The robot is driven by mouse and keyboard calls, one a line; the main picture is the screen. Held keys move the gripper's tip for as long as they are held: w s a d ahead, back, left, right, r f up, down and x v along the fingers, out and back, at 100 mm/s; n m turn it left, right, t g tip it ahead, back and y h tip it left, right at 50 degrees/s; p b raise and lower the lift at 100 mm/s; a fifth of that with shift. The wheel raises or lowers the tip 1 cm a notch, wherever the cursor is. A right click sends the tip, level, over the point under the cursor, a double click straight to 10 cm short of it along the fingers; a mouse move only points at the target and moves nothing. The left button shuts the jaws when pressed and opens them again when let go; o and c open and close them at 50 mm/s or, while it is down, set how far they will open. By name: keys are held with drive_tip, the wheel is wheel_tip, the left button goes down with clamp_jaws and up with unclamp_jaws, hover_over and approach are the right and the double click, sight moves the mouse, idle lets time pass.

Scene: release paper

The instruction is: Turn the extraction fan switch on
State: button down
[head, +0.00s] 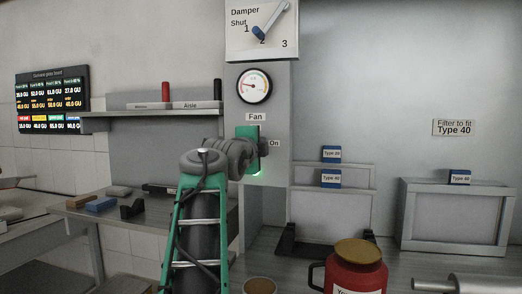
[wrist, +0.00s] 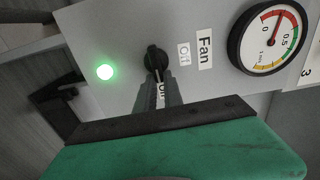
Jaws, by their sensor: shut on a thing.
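The fan switch (wrist: 154,57) is a black knob on a grey panel, beside the "Off" label (wrist: 184,54). Its handle points toward the "On" label (wrist: 162,92), which is partly hidden by my fingers. My gripper (wrist: 157,82) is shut on the switch handle. A round indicator lamp (wrist: 104,72) beside the switch glows green. In the head view my gripper (head: 262,146) is at the panel under the "Fan" label (head: 256,117), and my arm hides the knob there. The "On" label (head: 275,143) is just to its right.
A shelf (head: 150,112) is to the left. A red canister (head: 355,270) with a yellow lid stands at the lower right.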

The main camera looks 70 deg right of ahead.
drive_tip(key=shift+w+f, duration=0.25)
drive_tip(key=shift+w, duration=0.15)
drive_tip(key=c, duration=1.7)
unclamp_jaws()
drive_tip(key=shift+o, duration=1.2)
drive_tip(key=shift+w, duration=0.2)
drive_tip(key=shift+s+d, duration=0.1)
drive_tip(key=shift+s, duration=0.05)
drive_tip(key=shift+s+r, duration=0.1)
drive_tip(key=shift+s, duration=0.05)
drive_tip(key=s+a+b, duration=0.1)
drive_tip(key=a, duration=0.6)
drive_tip(key=shift+a, duration=0.3)
drive_tip(key=shift+s, duration=0.1)
